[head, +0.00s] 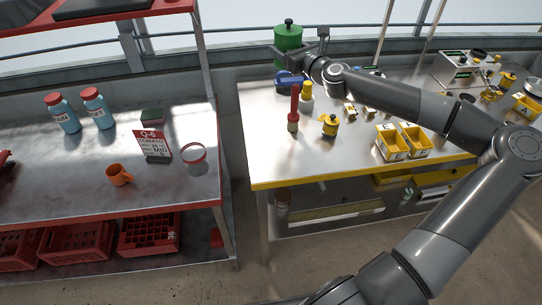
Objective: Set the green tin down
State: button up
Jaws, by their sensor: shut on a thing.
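The green tin (288,36), with a domed lid and knob, is upright at the far left corner of the yellow-edged metal table (262,150). My gripper (300,54) is shut on the tin, with my arm reaching in from the right. The tin's base is partly hidden by the gripper, and I cannot tell whether it touches the tabletop or hangs above it. A blue object (290,80) lies just below the gripper in the picture.
A red-handled tool (294,108), a yellow bottle (306,91) and a yellow-black pot (329,125) stand nearby on the table. Yellow bins (391,145) are at the front. A red-edged bench (85,205) stands left across a gap. The table's front left is clear.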

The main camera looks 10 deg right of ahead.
jog(key=s+d+r+n+g+y, duration=0.1)
jog(key=s+d+r+n+y, duration=0.1)
jog(key=s, duration=0.8)
jog(key=s+d+r+n+g+y, duration=0.1)
jog(key=s+r+g+y, duration=0.1)
jog(key=s, duration=0.8)
notch_tip(320, 180, down, 18)
jog(key=w+a+f, duration=0.2)
jog(key=a, duration=0.1)
jog(key=w+a+f, duration=0.1)
jog(key=a+f, duration=0.2)
jog(key=a, duration=0.1)
jog(key=w+a+f, duration=0.2)
jog(key=a, duration=0.1)
jog(key=shift+w+a+f, duration=0.15)
jog(key=shift+w, duration=0.15)
jog(key=shift+f, duration=1.95)
jog(key=shift+f, duration=0.1)
jog(key=o, duration=1.2)
jog(key=shift+s, duration=0.1)
jog(key=shift+f+v, duration=0.2)
jog(key=shift+v, duration=5.75)
